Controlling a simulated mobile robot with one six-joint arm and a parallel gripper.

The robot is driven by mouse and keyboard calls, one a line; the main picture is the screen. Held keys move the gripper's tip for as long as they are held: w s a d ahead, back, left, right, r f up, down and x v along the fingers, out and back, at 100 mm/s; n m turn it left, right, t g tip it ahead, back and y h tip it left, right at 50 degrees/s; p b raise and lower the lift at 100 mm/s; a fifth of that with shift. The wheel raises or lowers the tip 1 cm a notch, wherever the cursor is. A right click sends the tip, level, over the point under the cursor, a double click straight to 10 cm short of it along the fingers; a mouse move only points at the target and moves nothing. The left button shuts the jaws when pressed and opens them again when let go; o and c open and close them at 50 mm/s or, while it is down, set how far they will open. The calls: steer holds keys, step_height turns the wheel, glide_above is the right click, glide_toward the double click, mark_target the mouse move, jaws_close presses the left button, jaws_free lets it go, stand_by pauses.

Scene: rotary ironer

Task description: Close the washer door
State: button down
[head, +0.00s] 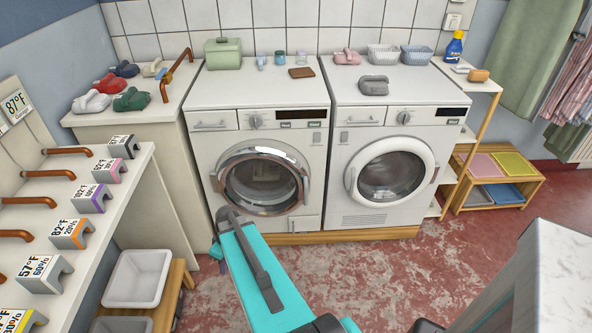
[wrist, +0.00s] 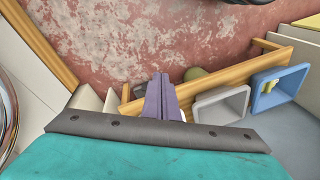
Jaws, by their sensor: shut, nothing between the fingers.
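Two white front-loading machines stand side by side in the head view. The left machine (head: 226,150) has a round glass door (head: 262,183) with a chrome ring. It lies flush or nearly flush with the front; I cannot tell if a gap remains. The right machine (head: 350,218) has a white-ringed door (head: 390,176) that looks shut. I cannot tell which one is the washer. My gripper (wrist: 163,98) shows purple fingers pressed together, empty, in the wrist view. In the head view my teal arm hides most of it, low before the left machine. A curved chrome edge (wrist: 8,112) shows close by at left in the wrist view.
A white bin (head: 138,278) sits on a low wooden bench at left, near labelled hooks on a pale counter. A wooden rack (head: 478,203) stands right of the machines. A marble-topped counter (head: 562,272) fills the lower right. The red floor between is clear.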

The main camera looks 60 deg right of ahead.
steer(key=d+r+t+h+b, duration=0.1)
steer(key=d+r, duration=0.3)
steer(key=d, duration=0.4)
steer(key=d+r+n+t+b, duration=0.1)
steer(key=d+r+t, duration=0.15)
steer(key=d, duration=0.55)
steer(key=d+r+t+h, duration=0.1)
steer(key=d+r, duration=0.3)
steer(key=d, duration=0.3)
steer(key=s+d+r+h, duration=0.1)
steer(key=s+d+r, duration=0.2)
steer(key=d+r, duration=0.1)
steer(key=s+d+r+n+t+h+b, duration=0.1)
steer(key=s+d+r, duration=0.2)
steer(key=d, duration=0.4)
steer(key=s+d+r+h+b, duration=0.1)
steer(key=s+d+r, duration=0.2)
steer(key=d+r, duration=0.2)
steer(key=shift+d+n, duration=0.4)
steer(key=shift+d, duration=0.25)
steer(key=p, duration=0.2)
glide_toward(291, 171)
step_height(291, 171, down, 3)
steer(key=a, duration=0.3)
steer(key=shift+w+d+f+p, duration=0.15)
steer(key=shift+w+d+p, duration=0.25)
steer(key=shift+d, duration=0.6)
steer(key=shift+w+d+f+p, duration=0.15)
steer(key=shift+w+d, duration=0.4)
steer(key=shift+d, duration=0.4)
